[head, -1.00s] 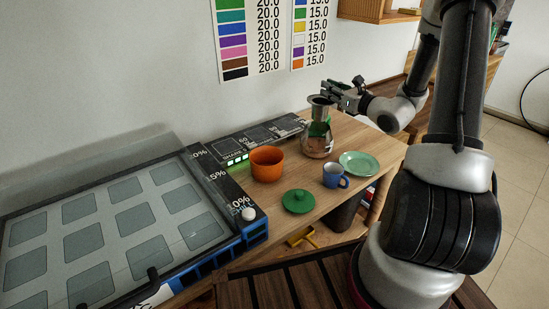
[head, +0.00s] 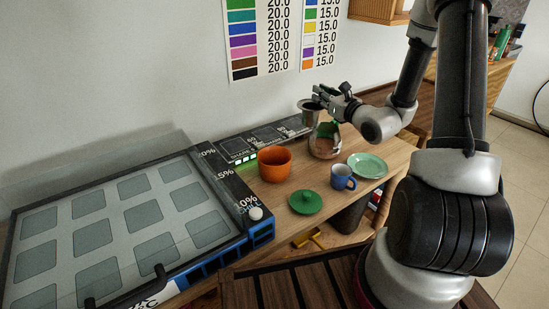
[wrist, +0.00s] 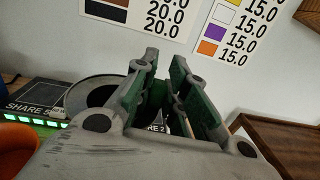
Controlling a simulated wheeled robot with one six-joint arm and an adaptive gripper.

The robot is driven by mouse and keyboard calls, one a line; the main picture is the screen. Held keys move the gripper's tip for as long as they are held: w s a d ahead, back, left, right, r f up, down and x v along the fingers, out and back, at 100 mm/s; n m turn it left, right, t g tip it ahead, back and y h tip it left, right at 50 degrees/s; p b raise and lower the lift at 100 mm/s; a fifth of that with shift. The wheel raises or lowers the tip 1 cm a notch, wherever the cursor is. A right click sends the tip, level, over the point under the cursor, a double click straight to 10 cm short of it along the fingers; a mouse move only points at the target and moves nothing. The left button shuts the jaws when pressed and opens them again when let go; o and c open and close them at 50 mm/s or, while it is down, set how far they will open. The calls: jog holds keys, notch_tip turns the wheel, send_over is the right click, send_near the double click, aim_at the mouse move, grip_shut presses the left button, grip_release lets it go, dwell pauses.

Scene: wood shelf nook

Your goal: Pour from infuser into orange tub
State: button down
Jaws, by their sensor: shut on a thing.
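The infuser (head: 309,113) is a grey metal cup with a wide rim, held in the air at the back of the table. My gripper (head: 325,97) is shut on its rim side; the wrist view shows the infuser's dark round mouth (wrist: 92,92) at the left of the green-padded fingers (wrist: 160,100). The orange tub (head: 275,165) stands upright on the table, to the left of and below the infuser, apart from it. Its edge shows at the lower left of the wrist view (wrist: 15,150). The infuser's contents cannot be made out.
A glass pot (head: 325,146) stands just below and right of the infuser. A blue mug (head: 341,178), a green plate (head: 368,165) and a green lid (head: 305,202) lie nearer the front. A black panel (head: 240,150) runs along the wall, with a large tray machine (head: 120,225) at left.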

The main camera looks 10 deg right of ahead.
aim_at(302, 101)
jog(key=a, duration=0.2)
jog(key=w+a+n+y, duration=0.1)
jog(key=a, duration=0.1)
jog(key=w+a+y, duration=0.1)
jog(key=a, duration=0.1)
jog(key=shift+f+g, duration=0.25)
jog(key=shift+g, duration=0.15)
jog(key=w+a+r+n+g+y, duration=0.2)
jog(key=w+a+n+g+y, duration=0.3)
jog(key=w+n+g+y, duration=0.15)
notch_tip(302, 101, down, 7)
jog(key=n+g+y, duration=0.2)
jog(key=g, duration=0.1)
jog(key=shift+s+d, duration=0.2)
jog(key=shift+d, duration=0.05)
jog(key=shift+s+n+y, duration=0.1)
jog(key=shift+n+y, duration=0.15)
jog(key=s+a+n, duration=0.3)
jog(key=s+n, duration=0.3)
jog(key=s, duration=0.2)
jog(key=shift+a+r+n, duration=0.2)
jog(key=shift+n, duration=0.2)
jog(key=shift+s+a+f, duration=0.1)
jog(key=shift+s+a, duration=0.05)
jog(key=shift+s, duration=0.3)
